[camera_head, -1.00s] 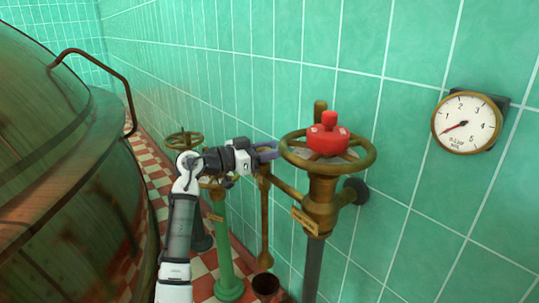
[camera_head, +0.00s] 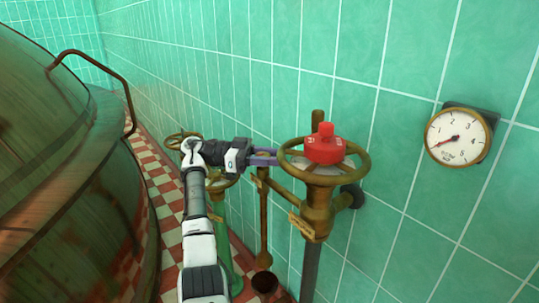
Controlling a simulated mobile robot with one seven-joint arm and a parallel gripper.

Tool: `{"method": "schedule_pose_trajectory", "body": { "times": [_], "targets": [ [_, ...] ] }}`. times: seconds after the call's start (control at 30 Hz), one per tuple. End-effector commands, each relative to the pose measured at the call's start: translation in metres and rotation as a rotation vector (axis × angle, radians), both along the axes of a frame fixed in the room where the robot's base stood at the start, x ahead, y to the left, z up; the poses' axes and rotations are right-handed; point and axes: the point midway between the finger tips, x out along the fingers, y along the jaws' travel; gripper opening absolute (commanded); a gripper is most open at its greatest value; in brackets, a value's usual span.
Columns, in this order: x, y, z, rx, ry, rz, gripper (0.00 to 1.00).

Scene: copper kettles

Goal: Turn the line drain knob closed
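A brass handwheel (camera_head: 364,172) sits on an upright brass valve at centre right. A red knob-like cap (camera_head: 324,149) with a raised grip stands at the wheel's middle. The tag (camera_head: 302,226) on the valve body is too small to read, so I cannot tell which fitting is marked line drain. My gripper (camera_head: 270,156) points right, with its two purplish fingers apart and nothing seen between them. Its tips are by the left rim of the handwheel; I cannot tell whether they touch. My gripper and arm partly hide a green-posted valve behind.
A thin brass pipe (camera_head: 264,215) hangs below my gripper over a dark drain opening (camera_head: 265,282). A large copper kettle (camera_head: 60,190) fills the left. A dial gauge (camera_head: 458,136) is on the green tiled wall (camera_head: 420,60). Another handwheel (camera_head: 183,140) stands farther back.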

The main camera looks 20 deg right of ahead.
Motion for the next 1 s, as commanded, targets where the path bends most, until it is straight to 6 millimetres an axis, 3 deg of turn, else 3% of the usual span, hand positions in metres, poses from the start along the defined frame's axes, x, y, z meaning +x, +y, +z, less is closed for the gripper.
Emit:
{"method": "schedule_pose_trajectory", "body": {
  "times": [0.4,0.43,0.6,1.0],
  "targets": [
    [-0.0009,-0.001,-0.001,0.002,0.0,-0.011,0.14],
    [-0.0009,-0.001,-0.001,0.002,0.0,-0.011,0.38],
    [-0.0007,-0.0008,-0.0008,0.002,0.0,-0.009,0.59],
    [-0.0007,-0.001,-0.0004,0.001,0.0,-0.007,0.59]
  ]
}}
